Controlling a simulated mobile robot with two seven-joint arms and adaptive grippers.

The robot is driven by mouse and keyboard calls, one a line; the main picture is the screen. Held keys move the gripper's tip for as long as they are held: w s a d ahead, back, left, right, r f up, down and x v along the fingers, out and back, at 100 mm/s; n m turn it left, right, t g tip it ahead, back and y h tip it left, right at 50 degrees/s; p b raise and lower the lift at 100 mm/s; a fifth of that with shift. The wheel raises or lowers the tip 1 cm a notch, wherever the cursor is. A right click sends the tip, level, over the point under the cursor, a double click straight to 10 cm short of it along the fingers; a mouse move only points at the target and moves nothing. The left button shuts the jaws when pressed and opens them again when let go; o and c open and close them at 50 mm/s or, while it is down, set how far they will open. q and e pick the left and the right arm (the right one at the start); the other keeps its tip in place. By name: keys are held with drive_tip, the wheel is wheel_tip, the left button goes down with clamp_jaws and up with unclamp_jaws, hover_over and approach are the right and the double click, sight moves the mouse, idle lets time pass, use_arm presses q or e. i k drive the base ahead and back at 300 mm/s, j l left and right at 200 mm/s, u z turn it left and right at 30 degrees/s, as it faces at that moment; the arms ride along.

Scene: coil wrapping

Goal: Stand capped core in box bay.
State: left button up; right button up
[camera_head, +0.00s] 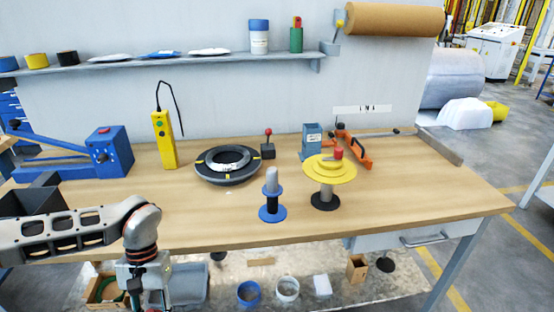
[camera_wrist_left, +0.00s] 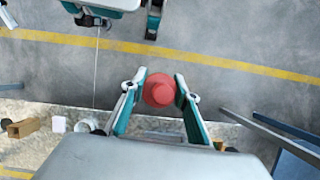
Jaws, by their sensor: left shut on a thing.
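In the left wrist view my left gripper (camera_wrist_left: 160,90) is shut on a red round-topped thing (camera_wrist_left: 160,90), seen from its end. It may be the capped core; its lower part is hidden. In the head view my left gripper (camera_head: 148,290) hangs in front of the table's near edge, fingertips cut off by the frame's bottom. An open cardboard box (camera_head: 93,294) with a green ring in it sits just left of the gripper on the low surface. A grey tray (camera_head: 190,298) lies just right of it. I cannot tell which is the box bay. My right gripper is not in view.
The wooden table (camera_head: 400,205) holds a black ring stand (camera_head: 228,180), a blue-based spindle (camera_head: 272,212), a yellow-disc spindle (camera_head: 330,168) and a blue press (camera_head: 108,150). Below, blue and white cups (camera_head: 249,293) stand on the low surface. The table's right front is clear.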

sight(420, 158)
drive_tip(key=l+z, duration=0.1)
drive_tip(key=l, duration=1.05)
drive_tip(key=l+z, duration=0.15)
drive_tip(key=l, duration=1)
drive_tip(key=i+l+z, duration=0.1)
drive_tip(key=l, duration=1.05)
